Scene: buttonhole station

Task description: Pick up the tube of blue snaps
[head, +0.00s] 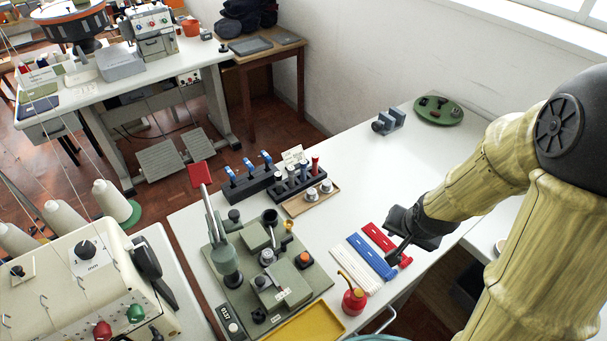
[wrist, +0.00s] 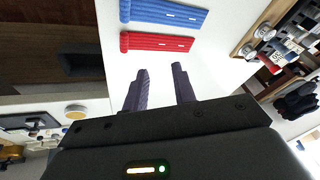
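My gripper (head: 400,258) hangs over the right front part of the white table, next to the red strip and the blue strip. In the wrist view its two dark fingers (wrist: 160,72) are apart with nothing between them. A dark rack (head: 262,194) further back on the table holds several upright blue-topped pieces and several slim tubes. A red tube (head: 315,164) stands at the rack's right end. Which tube has blue snaps is too small to tell. The rack is well away from my gripper, and it shows at the right edge of the wrist view.
A red strip (head: 379,237), a blue strip (head: 370,256) and a white strip (head: 349,266) lie side by side. A green press machine (head: 262,275) and a red oil can (head: 354,300) stand nearby. A wooden tray (head: 306,203) fronts the rack. The table's middle is clear.

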